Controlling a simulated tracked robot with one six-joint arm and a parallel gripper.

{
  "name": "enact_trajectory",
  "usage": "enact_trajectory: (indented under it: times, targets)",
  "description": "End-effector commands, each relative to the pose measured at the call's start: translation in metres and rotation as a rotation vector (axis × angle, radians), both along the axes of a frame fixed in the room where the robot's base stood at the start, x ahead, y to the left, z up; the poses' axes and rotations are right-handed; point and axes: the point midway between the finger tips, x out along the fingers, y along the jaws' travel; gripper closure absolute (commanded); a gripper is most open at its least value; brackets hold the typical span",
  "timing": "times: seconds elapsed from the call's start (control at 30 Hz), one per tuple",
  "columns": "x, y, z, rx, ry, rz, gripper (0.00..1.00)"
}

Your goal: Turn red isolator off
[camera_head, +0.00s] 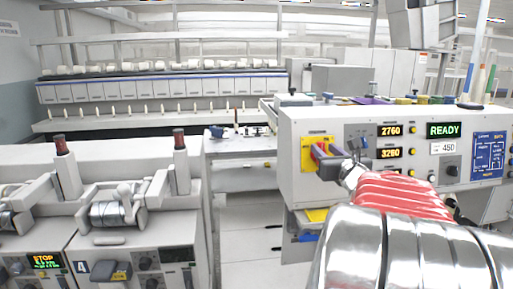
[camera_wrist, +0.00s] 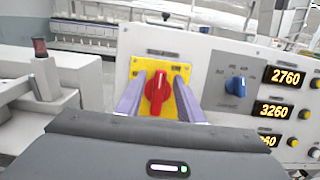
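The red isolator (camera_wrist: 157,93) is a red rotary handle on a yellow plate (camera_wrist: 138,68) on the light control panel. In the wrist view the handle stands near upright, tilted slightly right at its top. My gripper (camera_wrist: 158,84) has its two purple fingers apart, one on each side of the handle, with gaps visible between fingers and handle. In the head view my gripper (camera_head: 318,151) reaches the yellow plate (camera_head: 306,155) and hides most of the handle.
Right of the plate is a blue selector knob (camera_wrist: 236,86), close to my right finger. Beyond it are displays reading 2760 (camera_wrist: 285,77) and 3260 (camera_wrist: 271,109), and a green READY display (camera_head: 443,130). A machine with bobbins (camera_head: 62,145) stands at the left. A floor aisle (camera_head: 250,230) lies between.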

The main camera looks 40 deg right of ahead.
Motion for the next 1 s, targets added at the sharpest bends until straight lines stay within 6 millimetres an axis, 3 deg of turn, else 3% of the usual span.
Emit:
enact_trajectory:
  times: [0.43,0.93,1.0]
  targets:
    - [0.0087,-0.0049,-0.0001,-0.001,0.001,0.0,0.66]
    - [0.0085,-0.0047,-0.0002,-0.001,0.001,0.0,1.0]
    - [0.0085,-0.0047,-0.0002,-0.001,0.001,0.0,1.0]
